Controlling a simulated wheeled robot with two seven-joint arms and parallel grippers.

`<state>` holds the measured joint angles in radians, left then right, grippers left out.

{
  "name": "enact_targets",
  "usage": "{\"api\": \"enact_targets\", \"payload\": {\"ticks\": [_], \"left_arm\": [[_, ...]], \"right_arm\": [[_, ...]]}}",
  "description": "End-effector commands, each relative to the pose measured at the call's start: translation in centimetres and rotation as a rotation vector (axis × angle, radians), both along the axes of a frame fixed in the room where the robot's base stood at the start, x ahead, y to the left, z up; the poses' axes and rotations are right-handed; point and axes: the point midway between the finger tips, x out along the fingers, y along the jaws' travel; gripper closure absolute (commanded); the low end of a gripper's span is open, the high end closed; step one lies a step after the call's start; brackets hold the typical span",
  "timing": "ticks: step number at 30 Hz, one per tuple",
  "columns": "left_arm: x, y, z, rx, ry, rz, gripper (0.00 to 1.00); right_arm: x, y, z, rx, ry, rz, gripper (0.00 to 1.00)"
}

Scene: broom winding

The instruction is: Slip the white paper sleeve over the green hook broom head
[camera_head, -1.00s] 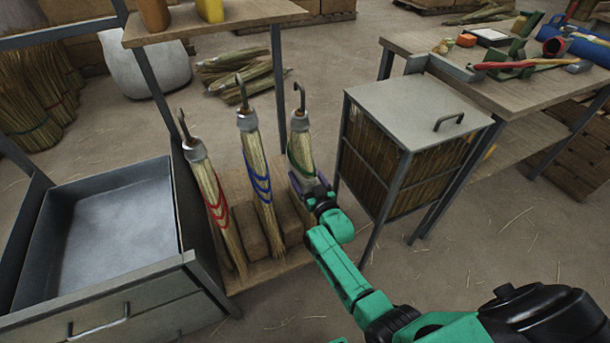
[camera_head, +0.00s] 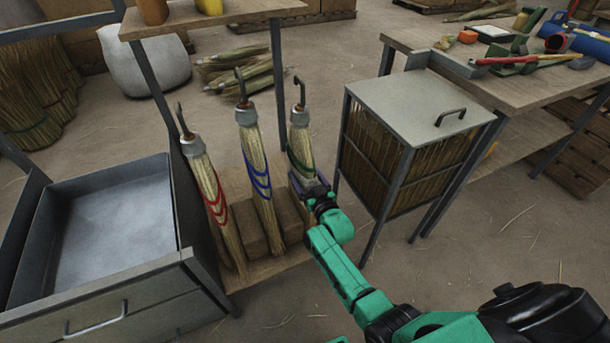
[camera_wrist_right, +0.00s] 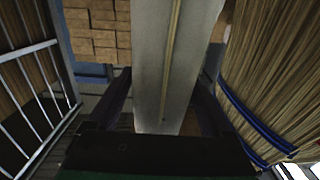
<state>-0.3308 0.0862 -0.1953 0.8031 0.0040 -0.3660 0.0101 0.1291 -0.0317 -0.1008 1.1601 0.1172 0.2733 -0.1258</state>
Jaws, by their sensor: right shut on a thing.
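The green-banded hook broom (camera_head: 300,140) stands upright at the right end of the broom row, with a dark hook on top, a grey collar and straw below. My right gripper (camera_head: 310,187) is at its lower part and covers it there. In the right wrist view, a pale whitish sheet (camera_wrist_right: 150,60), which looks like the white paper sleeve, runs between the fingers of my right gripper (camera_wrist_right: 165,115), with a straw-coloured strip down its middle. The gripper is shut on it. Whether the sleeve goes around the straw or lies beside it I cannot tell. My left gripper is out of view.
The blue-banded broom (camera_head: 255,165) stands close to the left, also in the right wrist view (camera_wrist_right: 280,70). The red-banded broom (camera_head: 208,190) is farther left. A wire-sided bin (camera_head: 410,110) stands close on the right. A grey tray (camera_head: 110,220) is at left.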

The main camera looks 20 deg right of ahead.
Motion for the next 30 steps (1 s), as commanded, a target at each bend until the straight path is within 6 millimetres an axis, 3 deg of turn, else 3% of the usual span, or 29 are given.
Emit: {"api": "enact_targets", "payload": {"ticks": [5,6,7,17,23,30], "left_arm": [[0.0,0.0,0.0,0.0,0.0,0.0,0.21],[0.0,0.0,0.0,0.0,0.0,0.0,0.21],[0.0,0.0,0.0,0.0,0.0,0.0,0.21],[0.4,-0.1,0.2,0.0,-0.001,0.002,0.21],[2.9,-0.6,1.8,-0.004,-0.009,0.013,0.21],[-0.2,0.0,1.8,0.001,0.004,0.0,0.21]], "right_arm": [[0.0,0.0,0.0,0.0,0.0,0.0,0.69],[0.0,0.0,0.0,0.0,0.0,0.0,0.13],[0.0,0.0,0.0,0.0,0.0,0.0,0.01],[0.0,0.0,0.0,0.0,0.0,0.0,0.0],[0.0,0.0,0.0,0.0,0.0,0.0,0.0],[-5.2,-0.4,0.2,0.0,0.005,0.0,0.0]]}}
